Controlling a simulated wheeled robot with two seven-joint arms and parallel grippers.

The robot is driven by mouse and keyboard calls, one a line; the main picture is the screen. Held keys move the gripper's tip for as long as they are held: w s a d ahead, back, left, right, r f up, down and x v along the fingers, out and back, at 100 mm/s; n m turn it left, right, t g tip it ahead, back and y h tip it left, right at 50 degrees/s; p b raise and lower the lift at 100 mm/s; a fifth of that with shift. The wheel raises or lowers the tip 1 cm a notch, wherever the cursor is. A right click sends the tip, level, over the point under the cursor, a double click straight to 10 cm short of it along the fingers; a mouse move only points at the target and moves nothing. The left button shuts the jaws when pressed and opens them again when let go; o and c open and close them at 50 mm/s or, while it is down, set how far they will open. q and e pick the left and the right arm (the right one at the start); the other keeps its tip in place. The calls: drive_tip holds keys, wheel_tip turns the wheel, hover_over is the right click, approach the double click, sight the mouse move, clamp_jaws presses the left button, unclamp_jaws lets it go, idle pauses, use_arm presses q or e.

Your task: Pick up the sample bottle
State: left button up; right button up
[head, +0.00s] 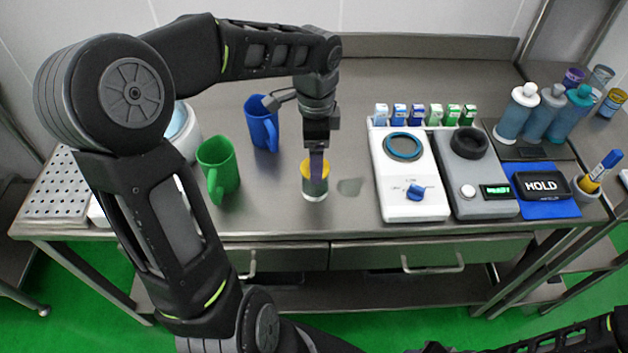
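A small clear bottle with a yellow top (315,188), which looks like the sample bottle, stands upright on the steel table near its front edge. My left gripper (317,168) points straight down at it from above, with its fingertips at the yellow top. The fingers line up edge-on, so I cannot tell whether they are open or closed on it, and they hide part of the top. Part of my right arm shows at the lower right; its gripper is not visible.
A green mug (218,168) and a blue mug (261,122) stand left of the bottle. A white device (408,180) and a grey device (478,190) stand to its right, with several small cartons behind. Bare table (345,100) lies behind.

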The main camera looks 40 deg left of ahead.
use_arm(q)
drive_tip(key=shift+f, duration=1.15)
drive_tip(key=shift+s+d+f+p, duration=0.1)
drive_tip(key=shift+f+p, duration=0.45)
drive_tip(key=shift+f, duration=2.05)
drive_tip(key=c, duration=1.5)
